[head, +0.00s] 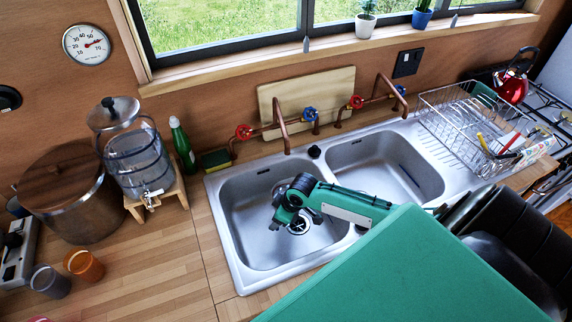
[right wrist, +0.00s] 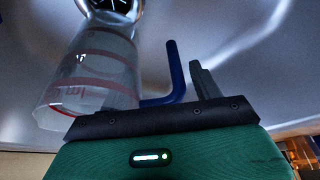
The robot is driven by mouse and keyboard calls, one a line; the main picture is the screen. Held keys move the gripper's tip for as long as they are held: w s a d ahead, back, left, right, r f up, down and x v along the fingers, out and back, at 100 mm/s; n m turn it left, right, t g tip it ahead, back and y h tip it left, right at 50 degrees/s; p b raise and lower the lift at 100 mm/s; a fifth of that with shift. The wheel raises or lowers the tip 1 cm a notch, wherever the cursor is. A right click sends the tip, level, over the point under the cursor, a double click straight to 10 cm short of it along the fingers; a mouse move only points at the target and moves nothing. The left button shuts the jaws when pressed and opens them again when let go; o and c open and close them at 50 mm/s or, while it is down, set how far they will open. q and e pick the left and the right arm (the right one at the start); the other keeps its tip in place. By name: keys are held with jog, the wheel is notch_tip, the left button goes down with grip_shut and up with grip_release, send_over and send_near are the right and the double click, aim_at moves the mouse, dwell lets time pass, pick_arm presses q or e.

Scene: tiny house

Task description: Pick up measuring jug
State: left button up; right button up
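The measuring jug (right wrist: 95,75) is clear with red markings and shows tilted at the left in the right wrist view, inside the metal sink. A blue bar (right wrist: 176,75), apparently its handle, stands between the jug wall and one grey finger of my right gripper (right wrist: 168,85). That finger stands apart from the bar; the other is mostly hidden by the jug. The right gripper looks open around the bar, and I see no grip. In the head view my right arm reaches into the left basin (head: 245,225); the jug is not clearly visible there. My left gripper is not in view.
The right basin (head: 405,170) is empty. Copper taps with red and blue handles (head: 310,115) stand behind the basins. A dish rack (head: 470,125) is at the right. A water dispenser (head: 140,160), large pot (head: 75,200) and cups (head: 83,265) stand left.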

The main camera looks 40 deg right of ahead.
grip_shut()
jog(key=shift+w, duration=0.15)
jog(key=shift+r, duration=0.3)
